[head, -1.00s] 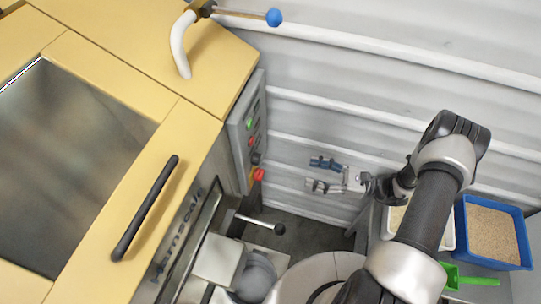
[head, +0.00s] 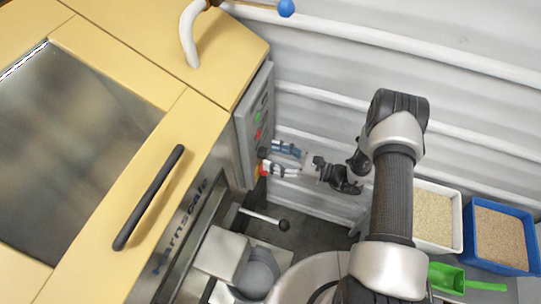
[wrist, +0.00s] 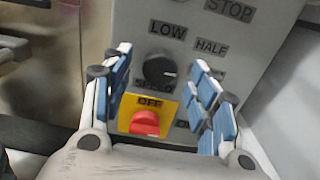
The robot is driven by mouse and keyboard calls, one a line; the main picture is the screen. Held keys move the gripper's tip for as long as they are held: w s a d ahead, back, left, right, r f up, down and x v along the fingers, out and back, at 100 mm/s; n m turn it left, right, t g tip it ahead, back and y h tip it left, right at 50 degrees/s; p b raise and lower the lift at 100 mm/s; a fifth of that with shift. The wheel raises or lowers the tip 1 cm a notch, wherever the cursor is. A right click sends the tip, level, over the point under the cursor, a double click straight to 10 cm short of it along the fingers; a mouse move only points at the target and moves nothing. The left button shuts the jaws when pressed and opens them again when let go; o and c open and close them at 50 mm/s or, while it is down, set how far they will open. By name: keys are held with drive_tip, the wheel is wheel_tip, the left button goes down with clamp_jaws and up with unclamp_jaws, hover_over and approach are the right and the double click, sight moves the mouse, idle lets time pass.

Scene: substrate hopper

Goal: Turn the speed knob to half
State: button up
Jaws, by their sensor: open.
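The speed knob (wrist: 160,69) is a round black knob on the grey control panel (wrist: 235,40). Labels LOW and HALF show above it and SPEED below it; its pointer is too blurred to read. My gripper (wrist: 165,82) is open and empty, with one blue-padded finger to each side of the knob in the wrist view. Whether the fingertips reach the knob's depth I cannot tell. In the head view my gripper (head: 274,159) is at the lower part of the panel (head: 255,115), and the knob is hard to make out there.
A red switch (wrist: 145,123) on a yellow OFF plate sits just below the knob. In the head view, green (head: 257,117) and red (head: 258,133) buttons sit higher on the panel. A black-tipped lever (head: 283,225) sticks out below. White (head: 460,215) and blue (head: 535,225) trays stand at right.

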drive_tip(key=shift+x, duration=0.85)
drive_tip(key=c, duration=1.1)
drive_tip(key=shift+o, duration=0.2)
drive_tip(key=shift+n, duration=0.4)
drive_tip(key=n+b, duration=0.2)
drive_tip(key=n, duration=0.1)
drive_tip(key=shift+s+n+b, duration=0.1)
drive_tip(key=shift+n+b, duration=0.7)
drive_tip(key=shift+n, duration=1.7)
